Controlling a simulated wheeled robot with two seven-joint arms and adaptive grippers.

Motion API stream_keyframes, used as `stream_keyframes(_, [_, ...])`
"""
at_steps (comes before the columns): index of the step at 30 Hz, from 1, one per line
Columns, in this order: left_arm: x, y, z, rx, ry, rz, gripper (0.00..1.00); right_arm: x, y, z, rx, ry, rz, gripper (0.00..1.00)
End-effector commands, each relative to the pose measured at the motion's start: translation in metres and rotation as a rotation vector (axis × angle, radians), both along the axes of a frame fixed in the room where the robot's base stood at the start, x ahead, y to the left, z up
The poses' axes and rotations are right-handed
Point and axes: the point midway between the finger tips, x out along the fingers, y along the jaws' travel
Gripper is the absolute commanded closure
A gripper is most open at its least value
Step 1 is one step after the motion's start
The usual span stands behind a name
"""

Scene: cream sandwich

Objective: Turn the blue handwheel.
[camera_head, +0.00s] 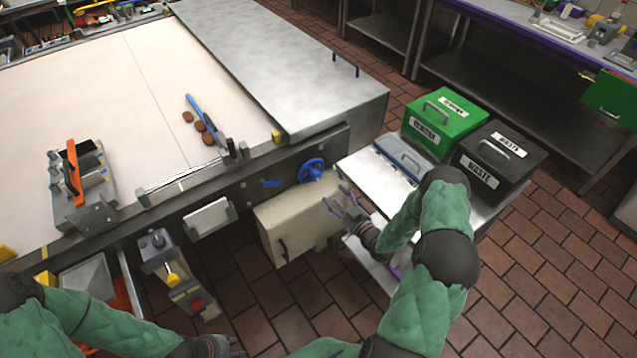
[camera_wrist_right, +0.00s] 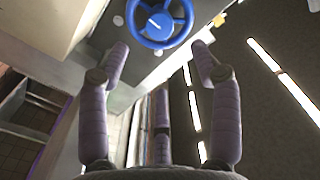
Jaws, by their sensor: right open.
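The blue handwheel (camera_head: 311,170) is mounted on the side rail of the conveyor machine, near its right end. In the right wrist view the handwheel (camera_wrist_right: 159,22) shows at the top, just beyond and between the fingertips. My right gripper (camera_head: 338,200) is open and empty, a little below and right of the wheel, apart from it in the head view. In the right wrist view its fingers (camera_wrist_right: 160,62) are spread with nothing between them. My left gripper (camera_head: 215,346) is at the bottom edge of the head view, partly cut off; its fingers are not clear.
A beige box (camera_head: 290,228) hangs below the wheel. A metal cart (camera_head: 362,172) at right carries a green bin (camera_head: 440,125) and a black waste bin (camera_head: 497,160). A small blue lever (camera_head: 270,184) sits left of the wheel. Brown discs (camera_head: 200,126) lie on the belt.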

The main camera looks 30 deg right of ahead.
Motion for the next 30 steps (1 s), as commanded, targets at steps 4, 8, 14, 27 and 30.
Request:
stream_keyframes(4, [0.0,0.0,0.0,0.0,0.0,0.0,0.6,0.004,-0.002,0.001,-0.093,-0.008,0.0,0.36])
stream_keyframes(8, [0.0,0.0,-0.001,0.0,0.0,0.0,0.6,0.011,-0.002,0.001,-0.109,-0.011,0.0,0.36])
stream_keyframes(14, [0.0,0.0,-0.006,0.0,0.0,0.0,0.6,0.04,0.002,0.0,-0.107,-0.012,0.001,0.36])
stream_keyframes(27, [0.0,0.0,-0.016,0.0,0.0,0.0,0.6,0.104,0.006,0.0,-0.106,-0.01,0.0,0.36])
stream_keyframes(30, [0.0,0.0,-0.017,0.0,0.0,0.0,0.6,0.109,0.007,0.001,-0.105,-0.01,-0.001,0.36])
